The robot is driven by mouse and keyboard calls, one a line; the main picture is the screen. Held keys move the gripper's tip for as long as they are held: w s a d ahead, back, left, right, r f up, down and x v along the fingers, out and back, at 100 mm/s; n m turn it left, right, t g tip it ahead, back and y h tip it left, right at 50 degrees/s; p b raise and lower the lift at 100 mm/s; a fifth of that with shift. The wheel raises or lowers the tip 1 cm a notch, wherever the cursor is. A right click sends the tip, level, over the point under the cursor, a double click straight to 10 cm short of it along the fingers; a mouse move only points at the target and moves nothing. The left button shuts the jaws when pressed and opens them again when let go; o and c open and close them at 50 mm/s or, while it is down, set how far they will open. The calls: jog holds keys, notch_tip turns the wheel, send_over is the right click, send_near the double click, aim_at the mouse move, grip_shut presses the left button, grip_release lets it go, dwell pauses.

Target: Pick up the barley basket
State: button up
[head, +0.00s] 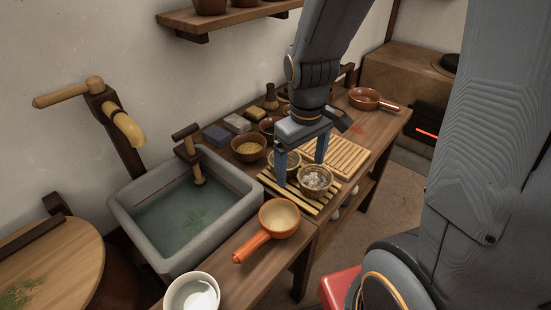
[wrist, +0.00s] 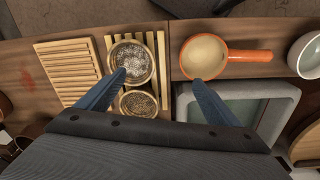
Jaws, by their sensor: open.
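Two small round woven baskets stand side by side on a slatted wooden rack (head: 326,207). One basket (head: 316,180) holds pale whitish-grey contents; it also shows in the wrist view (wrist: 131,62). The other basket (wrist: 138,104) holds browner grain and stands just behind it in the head view (head: 284,162), partly hidden by a finger. I cannot tell for sure which holds barley. My gripper (head: 300,172) is open and empty, pointing down above the rack. In the wrist view, one finger of my gripper (wrist: 158,77) overlaps the baskets.
An orange-handled pan (head: 278,217) and a white bowl (head: 192,292) stand at the near end of the counter. A stone sink (head: 188,257) holds water. A larger slatted board (head: 335,155) lies beyond.

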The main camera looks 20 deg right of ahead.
jog(key=w+n+p, duration=0.1)
jog(key=w+n, duration=0.2)
jog(key=w+n+p, duration=0.2)
jog(key=w+n, duration=0.1)
jog(key=w+f+n+t+p, duration=0.1)
jog(key=w+n, duration=0.3)
jog(key=shift+w+a+p, duration=0.1)
jog(key=shift+a+p, duration=0.25)
jog(key=shift+a, duration=0.05)
jog(key=shift+w+f+n, duration=0.3)
jog(key=shift+w+d+f+p, duration=0.1)
jog(key=shift+w+f+p, duration=0.1)
jog(key=shift+f, duration=1.1)
jog(key=shift+w+d+f+p, duration=0.1)
jog(key=shift+w+f+p, duration=0.1)
jog(key=shift+f, duration=1.05)
jog(key=shift+w+d+f+p, duration=0.1)
jog(key=shift+f+p, duration=0.1)
jog(key=shift+f, duration=1.1)
jog(key=shift+a, duration=0.1)
jog(key=c, duration=1.1)
jog(key=shift+r, duration=0.15)
jog(key=shift+c, duration=0.2)
notch_tip(320, 180, up, 10)
jog(key=shift+b, duration=0.45)
